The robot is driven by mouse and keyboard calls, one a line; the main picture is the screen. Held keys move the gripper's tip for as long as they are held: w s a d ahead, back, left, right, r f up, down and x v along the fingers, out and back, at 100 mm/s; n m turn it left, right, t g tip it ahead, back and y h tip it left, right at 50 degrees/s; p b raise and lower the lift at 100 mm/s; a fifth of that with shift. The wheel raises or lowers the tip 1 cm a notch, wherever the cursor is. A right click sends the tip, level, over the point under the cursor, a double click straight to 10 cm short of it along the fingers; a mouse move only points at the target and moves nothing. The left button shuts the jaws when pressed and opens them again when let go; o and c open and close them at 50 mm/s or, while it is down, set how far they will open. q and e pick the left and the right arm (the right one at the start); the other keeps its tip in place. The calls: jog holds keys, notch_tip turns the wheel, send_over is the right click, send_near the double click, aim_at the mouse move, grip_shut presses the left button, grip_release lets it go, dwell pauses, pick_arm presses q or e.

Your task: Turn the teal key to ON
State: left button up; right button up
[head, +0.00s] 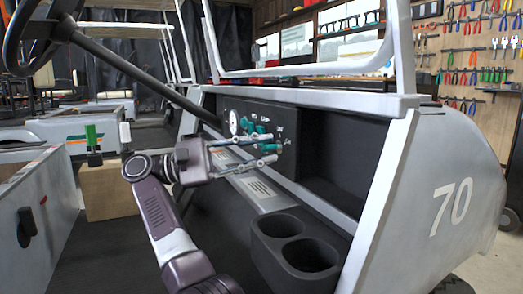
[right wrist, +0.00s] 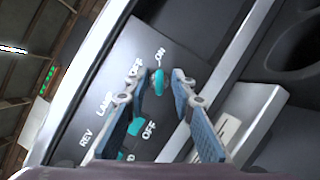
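In the right wrist view a teal key (right wrist: 158,80) stands on the panel (right wrist: 175,45) near the ON and OFF lettering. My right gripper (right wrist: 160,76) is open, with a fingertip on each side of the key; whether either touches it I cannot tell. In the head view the right gripper (head: 268,150) reaches the panel from the left, its fingers apart. The key's exact angle is hard to read. My left gripper is not in view.
A steering wheel (head: 35,35) and its column slant across the upper left. A dark double cup holder (head: 300,252) lies below the panel. An open dark shelf (head: 340,155) is right of the panel. A tan box (head: 105,192) stands at the left.

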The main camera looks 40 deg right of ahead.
jog(key=shift+r, duration=0.1)
jog(key=o, duration=0.8)
jog(key=r, duration=0.8)
jog(key=shift+d, duration=0.25)
jog(key=shift+s+a+r, duration=0.15)
jog(key=shift+a+r, duration=0.15)
jog(key=shift+r, duration=0.45)
jog(key=c, duration=0.8)
jog(key=shift+a+r, duration=0.1)
jog(key=shift+r, duration=0.15)
